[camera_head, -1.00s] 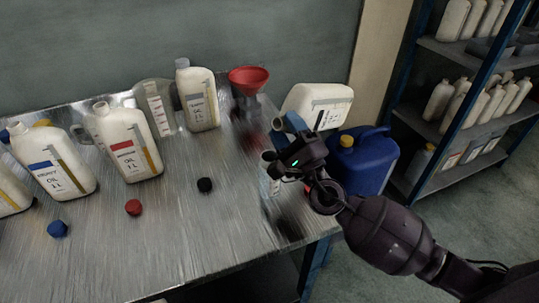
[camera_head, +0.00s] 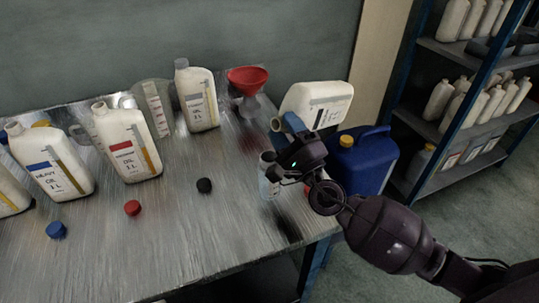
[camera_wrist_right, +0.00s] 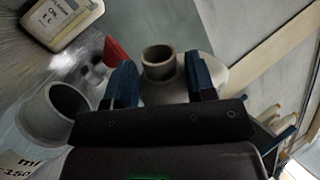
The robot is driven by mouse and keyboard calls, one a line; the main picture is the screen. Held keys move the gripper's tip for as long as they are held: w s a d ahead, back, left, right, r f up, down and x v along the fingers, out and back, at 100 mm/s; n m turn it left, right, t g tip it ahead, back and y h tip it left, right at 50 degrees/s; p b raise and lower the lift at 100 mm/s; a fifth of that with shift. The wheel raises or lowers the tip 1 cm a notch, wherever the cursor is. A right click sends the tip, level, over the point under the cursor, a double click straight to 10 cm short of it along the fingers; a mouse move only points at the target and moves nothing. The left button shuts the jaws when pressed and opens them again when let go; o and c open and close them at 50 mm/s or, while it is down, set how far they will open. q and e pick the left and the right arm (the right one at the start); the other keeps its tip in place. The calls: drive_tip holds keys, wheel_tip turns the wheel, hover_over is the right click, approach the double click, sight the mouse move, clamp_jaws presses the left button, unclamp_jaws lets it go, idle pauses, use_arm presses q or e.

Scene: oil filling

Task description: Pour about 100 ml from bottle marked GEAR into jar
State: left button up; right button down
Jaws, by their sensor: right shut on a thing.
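My right gripper (camera_head: 291,130) is shut on a white bottle (camera_head: 322,98), held tilted on its side above the table's right end. Its dark-banded label is too small to read. In the right wrist view the blue fingers of the gripper (camera_wrist_right: 161,82) close around the bottle's open neck (camera_wrist_right: 158,60). The jar (camera_head: 268,178) stands on the table below, partly hidden by the gripper. In the right wrist view the jar (camera_wrist_right: 24,165) has an open mouth and ml marks, left of and apart from the bottle's mouth. No stream of oil shows. My left gripper is not in view.
White bottles with a grey label (camera_head: 199,98), red label (camera_head: 127,145) and blue label (camera_head: 53,162) stand left. A clear measuring jug (camera_head: 155,105) and red funnel (camera_head: 247,78) stand behind. Loose black (camera_head: 204,185), red (camera_head: 132,208) and blue (camera_head: 56,230) caps lie in front. A blue canister (camera_head: 362,165) is right.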

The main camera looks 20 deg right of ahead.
drive_tip(key=shift+s+a+r+n+y, duration=0.1)
drive_tip(key=shift+a+r+n+y, duration=0.1)
drive_tip(key=shift+n+y, duration=0.3)
idle(1.2)
idle(0.6)
drive_tip(key=shift+n, duration=0.3)
idle(0.4)
drive_tip(key=shift+a, duration=0.1)
idle(0.5)
drive_tip(key=shift+y, duration=0.4)
drive_tip(key=shift+n, duration=0.8)
idle(2.4)
